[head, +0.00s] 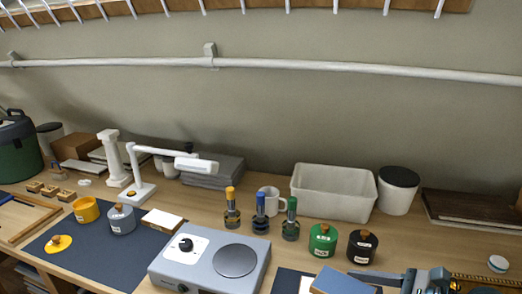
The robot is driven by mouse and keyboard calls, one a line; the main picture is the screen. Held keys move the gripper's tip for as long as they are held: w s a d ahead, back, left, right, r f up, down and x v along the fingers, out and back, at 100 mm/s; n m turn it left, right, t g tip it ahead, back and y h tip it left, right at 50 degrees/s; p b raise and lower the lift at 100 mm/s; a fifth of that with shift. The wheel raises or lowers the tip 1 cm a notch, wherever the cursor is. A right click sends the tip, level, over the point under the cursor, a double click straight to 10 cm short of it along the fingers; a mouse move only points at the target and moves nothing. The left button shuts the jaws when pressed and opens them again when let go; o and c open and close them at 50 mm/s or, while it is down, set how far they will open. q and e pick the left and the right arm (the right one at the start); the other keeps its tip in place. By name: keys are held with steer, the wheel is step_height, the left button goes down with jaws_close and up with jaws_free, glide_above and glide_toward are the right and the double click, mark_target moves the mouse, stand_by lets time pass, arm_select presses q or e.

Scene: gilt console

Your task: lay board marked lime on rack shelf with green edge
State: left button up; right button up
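I cannot make out a board marked lime, and no rack shelf with a green edge shows in the head view. A flat blue-topped piece (340,281) with a pale side lies at the bottom edge, partly cut off; no marking on it can be read. My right gripper (378,278) comes in at the bottom right, with a dark finger reaching left to this piece. Whether it grips the piece is not clear, as the lower part is out of frame. My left gripper is not in view.
A grey hotplate (210,262) stands at the front middle. Behind it are several small bottles, a green pot (323,240), a black pot (362,246) and a white bin (333,191). A white lamp (145,172) stands left. The dark mat (85,245) has some bare room.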

stand_by(0.3)
steer(key=shift+s+f, duration=0.35)
steer(key=shift+d, duration=0.1)
stand_by(0.3)
stand_by(0.6)
